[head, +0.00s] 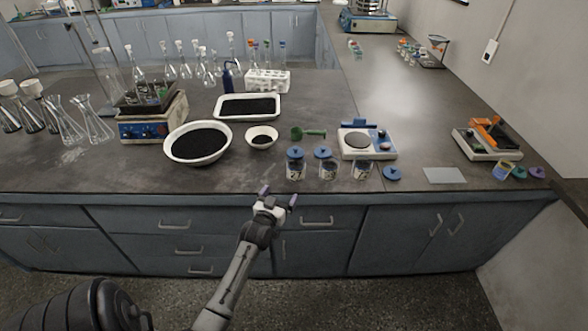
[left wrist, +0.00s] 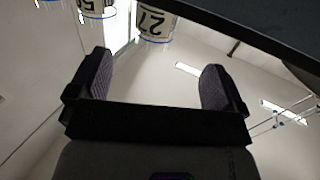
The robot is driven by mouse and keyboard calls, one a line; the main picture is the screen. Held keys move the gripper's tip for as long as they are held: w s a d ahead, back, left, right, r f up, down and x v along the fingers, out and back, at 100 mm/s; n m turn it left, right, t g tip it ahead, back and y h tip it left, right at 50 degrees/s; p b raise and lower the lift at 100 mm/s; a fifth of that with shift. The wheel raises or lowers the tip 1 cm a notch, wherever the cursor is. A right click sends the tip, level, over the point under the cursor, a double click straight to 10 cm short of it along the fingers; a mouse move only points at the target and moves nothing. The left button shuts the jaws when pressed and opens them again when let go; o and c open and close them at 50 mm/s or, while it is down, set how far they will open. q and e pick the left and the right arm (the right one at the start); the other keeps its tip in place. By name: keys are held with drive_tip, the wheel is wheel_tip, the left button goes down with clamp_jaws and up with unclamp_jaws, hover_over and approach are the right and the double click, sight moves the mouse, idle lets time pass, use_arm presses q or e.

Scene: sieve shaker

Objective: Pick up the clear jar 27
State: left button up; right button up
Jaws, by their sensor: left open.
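The clear jar 27 shows its number upside down at the top of the left wrist view (left wrist: 155,22). My left gripper (head: 278,196) is open and empty in front of the bench edge, just short of that jar. In the left wrist view its two fingers (left wrist: 158,85) are spread apart, with the jar beyond the gap and not touched. My right gripper is not in view.
A small bowl (head: 262,138) and a large basin (head: 198,143) stand to the left.

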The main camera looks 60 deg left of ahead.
sight(293, 174)
use_arm(q)
drive_tip(key=x, duration=0.3)
drive_tip(key=b+x, duration=0.1)
drive_tip(key=x, duration=0.1)
drive_tip(key=b+x, duration=0.1)
drive_tip(key=x, duration=0.2)
drive_tip(key=shift+w+a+r, duration=0.2)
drive_tip(key=shift+w+r, duration=0.05)
drive_tip(key=shift+r, duration=0.05)
drive_tip(key=b+x, duration=0.2)
drive_tip(key=x, duration=0.2)
drive_tip(key=shift+w, duration=0.15)
drive_tip(key=shift+w+a, duration=0.35)
drive_tip(key=shift+w, duration=0.15)
drive_tip(key=c, duration=1)
drive_tip(key=shift+c, duration=0.5)
drive_tip(key=shift+r, duration=0.1)
